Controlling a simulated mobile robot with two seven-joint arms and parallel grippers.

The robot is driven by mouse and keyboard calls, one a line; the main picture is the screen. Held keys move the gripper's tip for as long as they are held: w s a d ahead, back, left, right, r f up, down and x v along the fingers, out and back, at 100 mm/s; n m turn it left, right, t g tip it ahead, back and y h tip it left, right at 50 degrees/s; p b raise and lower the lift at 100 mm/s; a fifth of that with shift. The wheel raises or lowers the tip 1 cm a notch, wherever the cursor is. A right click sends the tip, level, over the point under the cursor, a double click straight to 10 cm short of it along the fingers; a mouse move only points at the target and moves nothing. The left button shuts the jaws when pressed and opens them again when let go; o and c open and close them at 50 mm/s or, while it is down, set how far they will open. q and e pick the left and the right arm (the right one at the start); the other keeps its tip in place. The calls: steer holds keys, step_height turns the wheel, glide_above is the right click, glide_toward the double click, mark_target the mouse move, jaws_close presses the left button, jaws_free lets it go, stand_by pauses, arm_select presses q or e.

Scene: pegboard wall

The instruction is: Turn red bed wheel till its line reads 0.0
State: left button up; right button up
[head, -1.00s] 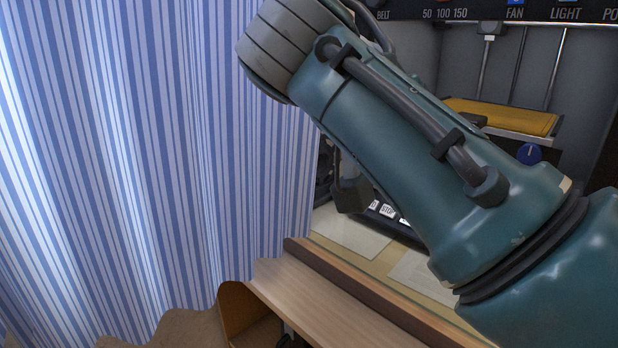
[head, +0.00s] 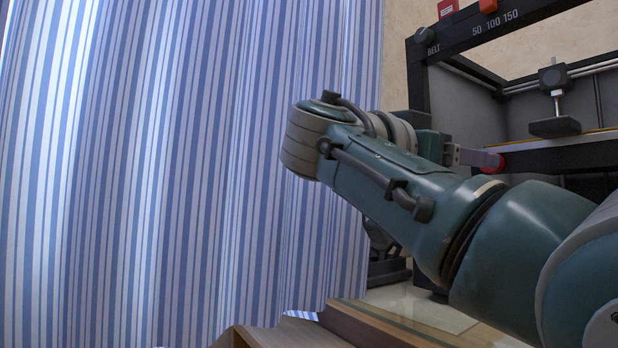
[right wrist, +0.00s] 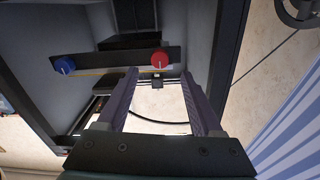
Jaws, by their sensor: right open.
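The red bed wheel (right wrist: 160,57) sits on a dark bar in the right wrist view, just beyond the fingertips and roughly midway between them. In the head view a small part of the red wheel (head: 494,165) shows beside the finger ends. No line or number on it is readable. My right gripper (right wrist: 159,76) is open and empty, its two fingers pointing towards the wheel. The right gripper (head: 478,158) also shows in the head view, side-on and partly behind my forearm. My left gripper is in neither current view.
A blue wheel (right wrist: 64,65) is on the same bar, left of the red one. The machine's black frame (head: 470,42) carries a BELT knob (head: 425,35) and an orange slider (head: 488,5). A striped curtain (head: 180,170) fills the left of the head view.

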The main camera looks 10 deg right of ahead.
steer(key=x, duration=0.5)
steer(key=shift+w+d+b, duration=0.15)
steer(key=shift+d+b, duration=0.2)
steer(key=shift+b, duration=0.05)
jaws_close()
